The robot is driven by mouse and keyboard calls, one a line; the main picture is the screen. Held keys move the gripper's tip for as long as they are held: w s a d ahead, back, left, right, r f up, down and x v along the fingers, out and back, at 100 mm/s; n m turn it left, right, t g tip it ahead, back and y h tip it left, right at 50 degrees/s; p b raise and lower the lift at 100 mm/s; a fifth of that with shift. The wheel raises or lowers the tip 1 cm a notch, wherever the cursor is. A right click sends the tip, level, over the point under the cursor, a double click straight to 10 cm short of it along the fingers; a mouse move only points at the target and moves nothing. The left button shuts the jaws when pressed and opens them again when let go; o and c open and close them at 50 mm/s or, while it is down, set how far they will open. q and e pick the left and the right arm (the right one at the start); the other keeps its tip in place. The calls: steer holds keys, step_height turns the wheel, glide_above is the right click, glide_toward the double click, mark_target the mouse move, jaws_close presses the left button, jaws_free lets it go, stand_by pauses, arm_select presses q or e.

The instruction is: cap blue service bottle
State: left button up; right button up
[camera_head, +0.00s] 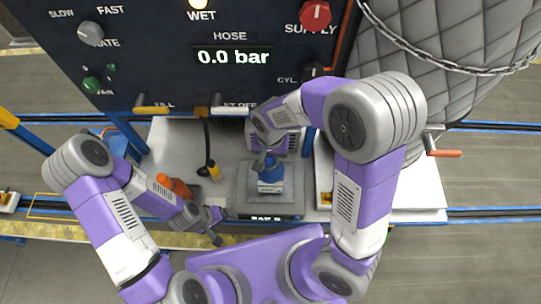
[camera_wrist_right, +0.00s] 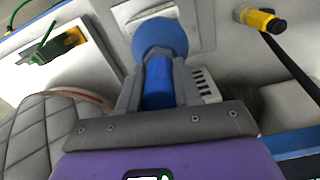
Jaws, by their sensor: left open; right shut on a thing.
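The blue service bottle (camera_head: 270,183) stands on a grey scale-like platform (camera_head: 240,200) in the middle of the bench in the head view. My right gripper (camera_head: 266,161) is at its top, coming from above. In the right wrist view, my right gripper (camera_wrist_right: 157,88) is shut on a blue cylindrical part (camera_wrist_right: 158,85), with a wider round blue part (camera_wrist_right: 160,38) beyond it. I cannot tell whether the gripped part is a cap or the bottle's neck. My left gripper (camera_head: 218,226) is open and empty, low to the left of the platform.
A black hose with a yellow end (camera_head: 213,171) hangs left of the bottle. An orange object (camera_head: 174,187) lies partly behind my left arm. The control panel (camera_head: 150,60) rises behind the bench. A white tray with a green tool (camera_wrist_right: 48,52) shows in the right wrist view.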

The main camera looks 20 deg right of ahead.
steer(key=shift+s+a+f+b, duration=0.15)
steer(key=shift+s+f+b, duration=0.15)
steer(key=shift+f, duration=0.1)
steer(key=o, duration=1.1)
steer(key=shift+w+r, duration=0.1)
steer(key=shift+r, duration=0.05)
steer(key=shift+w+d+r+p, duration=0.1)
steer(key=shift+r+p, duration=0.35)
steer(key=shift+p, duration=0.05)
steer(key=shift+w+d+r+p, duration=0.1)
steer(key=shift+r+p, duration=0.3)
steer(key=shift+p, duration=0.05)
steer(key=r+p, duration=0.1)
steer(key=r, duration=0.1)
steer(key=r+p, duration=0.4)
steer(key=shift+s+a+r, duration=0.15)
steer(key=shift+s+a, duration=0.05)
steer(key=shift+s, duration=0.05)
